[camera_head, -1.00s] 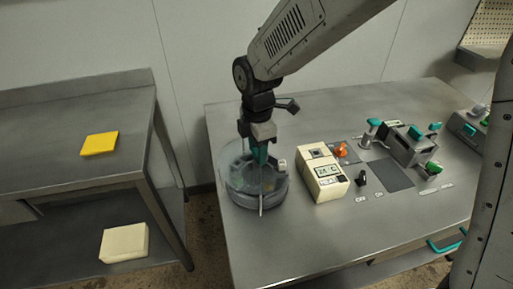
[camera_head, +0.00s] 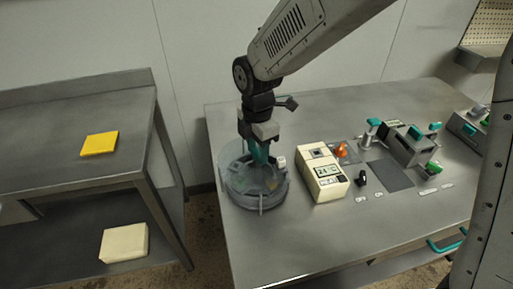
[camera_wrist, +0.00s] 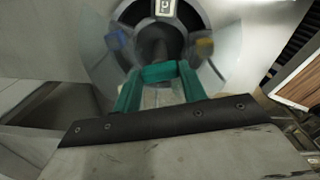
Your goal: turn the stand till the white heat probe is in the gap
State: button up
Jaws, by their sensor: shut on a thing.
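The round grey, partly see-through stand (camera_head: 236,197) is at the table's left end, with upright dividers around it. My gripper (camera_head: 260,158) points down over its middle. In the wrist view, the green fingers (camera_wrist: 160,72) are shut at the stand's centre, where a dark post shows; the gripped part is mostly hidden. A small white block (camera_head: 282,161) is at the stand's right rim. A white piece with a dark mark (camera_wrist: 165,8) shows in a black sector in the wrist view. I cannot tell whether either is the heat probe. Blurred blue (camera_wrist: 117,39) and yellow (camera_wrist: 204,43) items are on the stand.
A cream meter with a display (camera_head: 325,174) stands close right of the stand. An orange knob (camera_head: 341,150), a black lever (camera_head: 361,178) and a grey device (camera_head: 408,146) are farther right. A side table (camera_head: 60,165) with a yellow block (camera_head: 99,144) is left, across a gap.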

jog(key=o, duration=1.4)
notch_tip(320, 180, up, 8)
jog(key=shift+f, duration=0.1)
